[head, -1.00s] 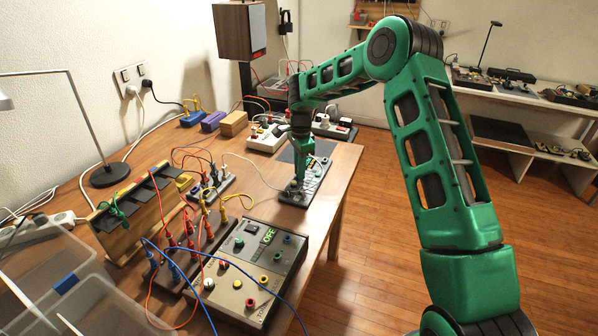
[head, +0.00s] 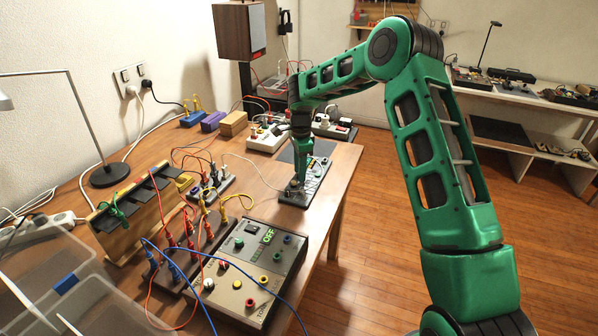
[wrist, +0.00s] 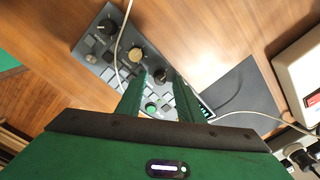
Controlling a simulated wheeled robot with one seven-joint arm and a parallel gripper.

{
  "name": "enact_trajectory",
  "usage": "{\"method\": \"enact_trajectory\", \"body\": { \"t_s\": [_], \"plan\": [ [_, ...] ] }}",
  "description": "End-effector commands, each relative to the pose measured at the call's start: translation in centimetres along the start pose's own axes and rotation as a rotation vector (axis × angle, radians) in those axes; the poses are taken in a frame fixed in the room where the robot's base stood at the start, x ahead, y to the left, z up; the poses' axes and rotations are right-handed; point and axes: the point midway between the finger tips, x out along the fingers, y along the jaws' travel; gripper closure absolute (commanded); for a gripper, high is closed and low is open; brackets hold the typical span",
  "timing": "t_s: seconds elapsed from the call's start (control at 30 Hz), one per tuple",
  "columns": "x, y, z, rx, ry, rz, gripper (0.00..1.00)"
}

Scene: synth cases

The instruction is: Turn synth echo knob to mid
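The synth (head: 291,198) is a grey panel with knobs and small keys on the wooden table, and the wrist view shows it from above (wrist: 90,46). It has a black knob (wrist: 107,27), a tan knob (wrist: 136,54), a second black knob (wrist: 159,76) and a green knob (wrist: 152,107). I cannot read which is the echo knob. My gripper (head: 299,178) points down over the synth. In the wrist view its green fingers (wrist: 160,74) stand apart, on either side of the second black knob, with gaps visible. I cannot tell their height above the panel.
A pale cable (wrist: 126,35) crosses the synth. A grey control box (head: 235,262) with coloured knobs stands nearer on the table, beside plugs and loose wires (head: 205,225). A dark mat (wrist: 245,90) and a power strip (head: 265,140) lie beyond the synth. The table's right edge is close.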

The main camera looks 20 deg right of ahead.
Motion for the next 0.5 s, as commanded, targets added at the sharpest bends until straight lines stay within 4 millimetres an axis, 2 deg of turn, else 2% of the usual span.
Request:
{"method": "enact_trajectory", "body": {
  "t_s": [0.27,0.5],
  "plan": [
    [-0.7,0.0,0.1,-0.001,0.0,-0.001,0.66],
    [-4.7,-0.1,0.1,-0.001,0.001,-0.003,0.66]
  ]
}}
